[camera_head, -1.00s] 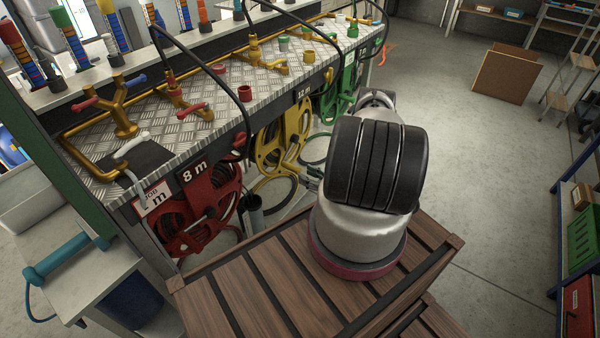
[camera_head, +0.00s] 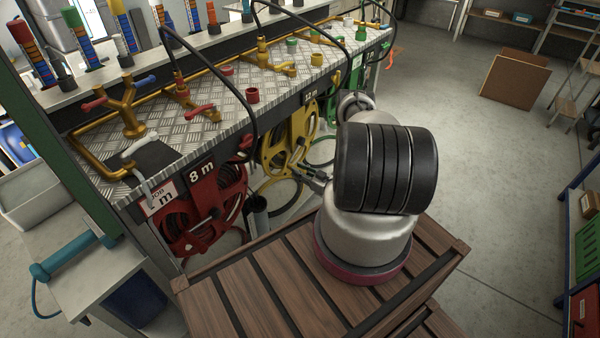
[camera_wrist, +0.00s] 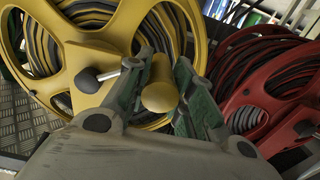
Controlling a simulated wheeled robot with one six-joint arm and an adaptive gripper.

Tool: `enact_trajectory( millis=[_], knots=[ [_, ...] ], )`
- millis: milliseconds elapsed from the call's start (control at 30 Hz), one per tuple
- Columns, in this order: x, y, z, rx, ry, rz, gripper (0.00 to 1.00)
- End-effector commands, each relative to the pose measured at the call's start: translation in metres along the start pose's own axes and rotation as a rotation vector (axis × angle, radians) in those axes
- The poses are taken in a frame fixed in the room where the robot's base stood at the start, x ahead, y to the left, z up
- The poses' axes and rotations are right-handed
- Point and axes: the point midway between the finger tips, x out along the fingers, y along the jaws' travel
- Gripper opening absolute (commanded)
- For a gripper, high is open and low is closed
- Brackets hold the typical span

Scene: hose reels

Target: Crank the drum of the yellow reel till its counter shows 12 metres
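The yellow reel (camera_head: 274,152) stands under the metal bench in the head view, partly hidden by my arm. In the wrist view the yellow reel (camera_wrist: 92,62) fills the left side, with dark hose wound inside. Its yellow crank knob (camera_wrist: 160,97) points toward the wrist camera. My gripper (camera_wrist: 163,88) has one finger on each side of the knob, closed in and apparently touching it. In the head view my gripper (camera_head: 318,180) is small at the reel's lower right. The yellow reel's counter (camera_head: 311,97) is small and appears to read 12 m.
The red reel (camera_head: 203,215), with a counter (camera_head: 201,173) showing 8 m, stands to the left. A green reel (camera_head: 332,103) stands farther right. A job card (camera_head: 161,198) is partly covered. The metal bench (camera_head: 222,124) overhangs the reels.

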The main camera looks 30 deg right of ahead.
Motion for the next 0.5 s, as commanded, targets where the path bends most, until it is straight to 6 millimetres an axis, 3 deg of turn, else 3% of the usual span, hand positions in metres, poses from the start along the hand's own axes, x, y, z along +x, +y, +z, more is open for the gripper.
enact_trajectory(
  millis=[467, 500],
  knots=[
    [0.0001, -0.0029, -0.0052, 0.047, 0.001, 0.0, 0.0],
    [0.0001, -0.0029, -0.0052, 0.047, 0.001, 0.0, 0.27]
  ],
)
